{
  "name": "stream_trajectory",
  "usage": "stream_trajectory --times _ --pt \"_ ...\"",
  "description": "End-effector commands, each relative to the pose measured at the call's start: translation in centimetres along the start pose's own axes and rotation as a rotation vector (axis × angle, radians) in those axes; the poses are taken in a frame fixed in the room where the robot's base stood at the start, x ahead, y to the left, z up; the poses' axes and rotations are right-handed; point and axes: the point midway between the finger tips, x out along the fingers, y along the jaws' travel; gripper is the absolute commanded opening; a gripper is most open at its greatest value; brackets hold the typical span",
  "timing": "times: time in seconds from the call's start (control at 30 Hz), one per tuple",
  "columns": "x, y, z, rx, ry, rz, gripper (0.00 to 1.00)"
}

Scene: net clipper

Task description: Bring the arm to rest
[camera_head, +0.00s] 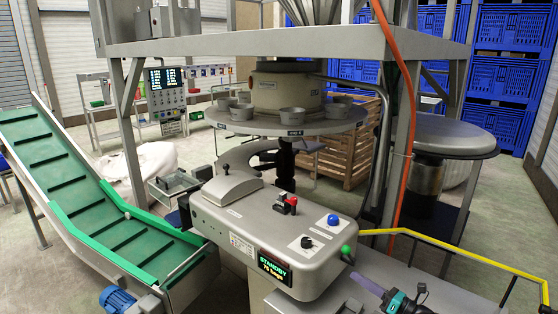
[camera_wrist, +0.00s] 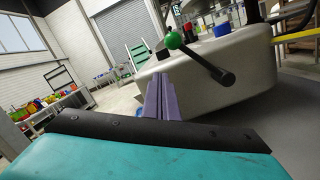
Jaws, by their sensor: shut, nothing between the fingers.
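My gripper (camera_head: 356,277) is at the lower right in the head view, pointing left toward the front end of the grey clipper machine (camera_head: 240,205). In the wrist view, the purple fingers of my gripper (camera_wrist: 160,80) are together and empty. They stand apart from the machine, just below a lever with a green ball knob (camera_wrist: 174,40). The same green knob (camera_head: 346,250) shows in the head view, above and left of the fingertips. The machine's display (camera_head: 273,267) reads STANDBY. Much of my arm is out of view.
A yellow rail (camera_head: 470,248) runs behind and right of my gripper. A green conveyor (camera_head: 60,165) with a blue motor (camera_head: 117,299) is at the left. An orange hose (camera_head: 405,150) hangs down a frame post. A round grey table (camera_head: 440,136) stands at the right.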

Motion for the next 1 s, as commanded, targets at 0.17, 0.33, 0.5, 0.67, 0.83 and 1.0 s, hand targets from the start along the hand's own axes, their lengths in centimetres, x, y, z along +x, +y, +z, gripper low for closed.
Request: stream_trajectory --times 0.17,0.33,0.5,0.67,0.83,1.0 --pt "3.9 2.1 -6.1 0.058 0.063 0.063 0.0" --pt "6.3 4.8 -13.7 0.096 0.197 0.11 0.0" --pt "7.2 7.2 -21.0 0.083 0.351 0.15 0.0" --pt "6.9 9.5 -27.5 0.026 0.499 0.197 0.0" --pt "5.4 11.8 -34.2 -0.071 0.663 0.268 0.0" --pt "2.7 14.0 -40.6 -0.201 0.833 0.369 0.0"
